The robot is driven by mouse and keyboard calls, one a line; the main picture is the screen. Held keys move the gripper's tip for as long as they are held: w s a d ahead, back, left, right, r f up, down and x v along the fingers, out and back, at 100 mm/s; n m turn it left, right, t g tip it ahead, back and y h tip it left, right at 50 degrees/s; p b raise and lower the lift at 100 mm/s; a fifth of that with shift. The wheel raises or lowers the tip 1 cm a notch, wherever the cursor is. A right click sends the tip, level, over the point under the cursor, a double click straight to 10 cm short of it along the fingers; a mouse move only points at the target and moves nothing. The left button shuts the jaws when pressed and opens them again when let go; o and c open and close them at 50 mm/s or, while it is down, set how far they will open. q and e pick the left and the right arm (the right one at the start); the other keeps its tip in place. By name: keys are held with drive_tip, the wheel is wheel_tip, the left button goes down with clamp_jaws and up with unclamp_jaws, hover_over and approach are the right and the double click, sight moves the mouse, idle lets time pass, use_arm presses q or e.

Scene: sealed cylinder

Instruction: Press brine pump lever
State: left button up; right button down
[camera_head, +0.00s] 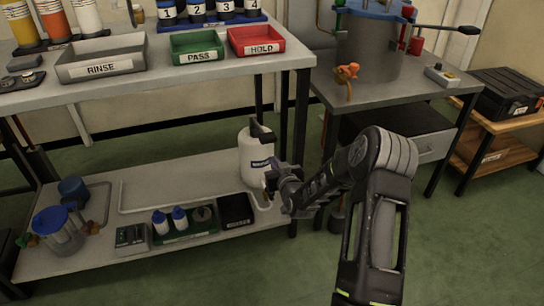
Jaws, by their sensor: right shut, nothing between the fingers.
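A white jug (256,158) with a blue label stands on the lower shelf at its right end. A black pump top with a lever (262,132) sits on it; the label is too small to read surely. My right gripper (270,184) is shut and empty, at the lower right side of the jug and below the lever. It overlaps the jug's edge in the picture, and I cannot tell whether they touch. Another long lever with a black grip (468,30) sticks out right from a red fitting (415,44) beside the grey cylinder (368,48). My left gripper is not in view.
Above the shelf (150,172) is a bench (170,78) with RINSE (100,67), PASS (197,47) and HOLD (256,40) trays. The shelf also holds a black box (235,211) and small bottles (160,222). A leg (300,120) stands right of the jug.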

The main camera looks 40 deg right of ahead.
drive_tip(key=v, duration=0.2)
drive_tip(key=f+p+v, duration=0.1)
drive_tip(key=v, duration=0.2)
drive_tip(key=shift+s+a, duration=0.15)
drive_tip(key=shift+s, duration=0.3)
drive_tip(key=shift+f, duration=0.1)
